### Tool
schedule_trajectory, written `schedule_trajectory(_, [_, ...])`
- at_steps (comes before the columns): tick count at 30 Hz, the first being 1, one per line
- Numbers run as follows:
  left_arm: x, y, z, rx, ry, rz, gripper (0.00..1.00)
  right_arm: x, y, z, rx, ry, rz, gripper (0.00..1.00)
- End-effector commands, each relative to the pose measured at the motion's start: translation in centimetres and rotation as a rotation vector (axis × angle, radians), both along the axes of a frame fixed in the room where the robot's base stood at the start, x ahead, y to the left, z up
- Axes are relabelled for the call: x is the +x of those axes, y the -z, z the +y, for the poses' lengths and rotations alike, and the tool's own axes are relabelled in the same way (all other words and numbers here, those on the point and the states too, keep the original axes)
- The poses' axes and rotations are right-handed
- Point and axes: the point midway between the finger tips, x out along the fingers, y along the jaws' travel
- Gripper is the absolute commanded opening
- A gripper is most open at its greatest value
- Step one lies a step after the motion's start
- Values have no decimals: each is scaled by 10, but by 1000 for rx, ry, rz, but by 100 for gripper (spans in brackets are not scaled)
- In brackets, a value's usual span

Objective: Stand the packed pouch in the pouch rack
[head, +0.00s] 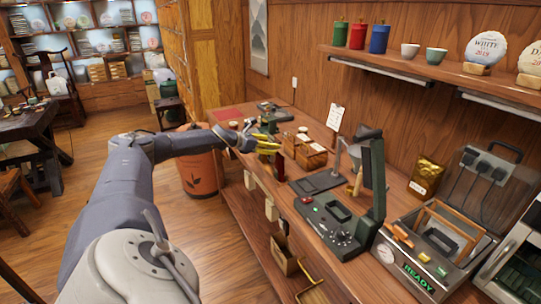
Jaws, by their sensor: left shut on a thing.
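My left gripper (268,147) reaches over the near edge of the wooden counter, left of the middle. It is shut on a small yellow thing (268,151); its shape is mostly hidden by the fingers, and I cannot tell whether it is a pouch. A gold pouch with a pale label (427,178) stands upright on the counter at the right, behind the machines and well apart from my gripper. A small brown wooden holder (311,156) sits just right of my gripper; I cannot tell whether it is the pouch rack. My right gripper is not in view.
A dark green press-like machine (340,222) and an open silver sealer reading READY (415,270) fill the counter's right part. A white card (335,117) stands at the wall. An orange bin (197,172) is on the floor beyond my arm. A wall shelf (420,70) runs above.

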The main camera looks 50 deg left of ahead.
Motion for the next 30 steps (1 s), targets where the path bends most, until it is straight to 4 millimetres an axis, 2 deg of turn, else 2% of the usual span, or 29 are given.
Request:
schedule_trajectory(5, [0, 8, 0, -1, 0, 0, 34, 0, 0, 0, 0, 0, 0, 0])
schedule_trajectory(16, [0, 46, 0, -1, 0, 1, 34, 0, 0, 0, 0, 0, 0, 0])
schedule_trajectory(30, [0, 52, 0, -1, 0, 0, 34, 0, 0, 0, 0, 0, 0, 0])
